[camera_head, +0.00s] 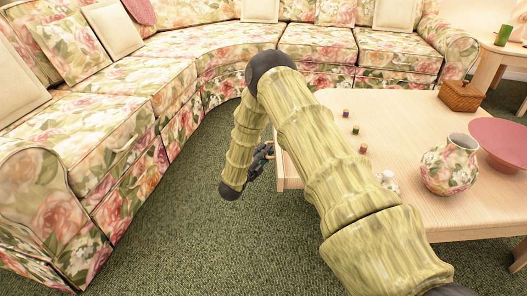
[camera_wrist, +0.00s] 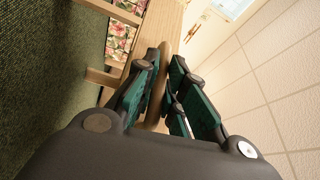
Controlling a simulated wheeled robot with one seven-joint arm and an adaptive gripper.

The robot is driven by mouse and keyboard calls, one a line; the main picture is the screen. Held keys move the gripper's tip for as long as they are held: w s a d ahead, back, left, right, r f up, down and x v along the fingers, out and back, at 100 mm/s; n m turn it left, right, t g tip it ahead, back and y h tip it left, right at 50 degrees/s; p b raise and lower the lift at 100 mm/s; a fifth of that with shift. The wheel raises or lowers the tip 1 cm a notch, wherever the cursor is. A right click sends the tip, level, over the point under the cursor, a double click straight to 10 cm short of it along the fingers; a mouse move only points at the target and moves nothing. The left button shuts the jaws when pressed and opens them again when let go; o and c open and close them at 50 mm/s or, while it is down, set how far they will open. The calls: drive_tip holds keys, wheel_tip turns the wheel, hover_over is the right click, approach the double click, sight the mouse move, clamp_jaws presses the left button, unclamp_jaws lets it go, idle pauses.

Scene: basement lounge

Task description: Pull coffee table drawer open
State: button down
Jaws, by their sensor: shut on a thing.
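The pale wooden coffee table (camera_head: 418,125) stands on the right in the head view. My arm crosses in front of its left end and hides much of that side. A drawer front (camera_head: 289,176) shows as a pale panel at the table's left end; I cannot tell how far out it stands. My gripper (camera_head: 266,153) is beside this panel, partly hidden by my arm. In the wrist view, my gripper's dark green fingers (camera_wrist: 164,92) are shut around a tan wooden piece, seemingly the drawer's handle or front edge, with the wooden tabletop beyond.
The tabletop holds a floral vase (camera_head: 449,168), a pink bowl (camera_head: 500,142), a wooden box (camera_head: 461,95), a small white item (camera_head: 388,181) and several tiny blocks. A floral sofa (camera_head: 190,67) curves around the left and back. Green carpet (camera_head: 190,240) is clear left of the table.

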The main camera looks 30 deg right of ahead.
drive_tip(key=c, duration=1.8)
unclamp_jaws()
drive_tip(key=shift+f, duration=0.1)
drive_tip(key=shift+o, duration=0.2)
drive_tip(key=v, duration=1.2)
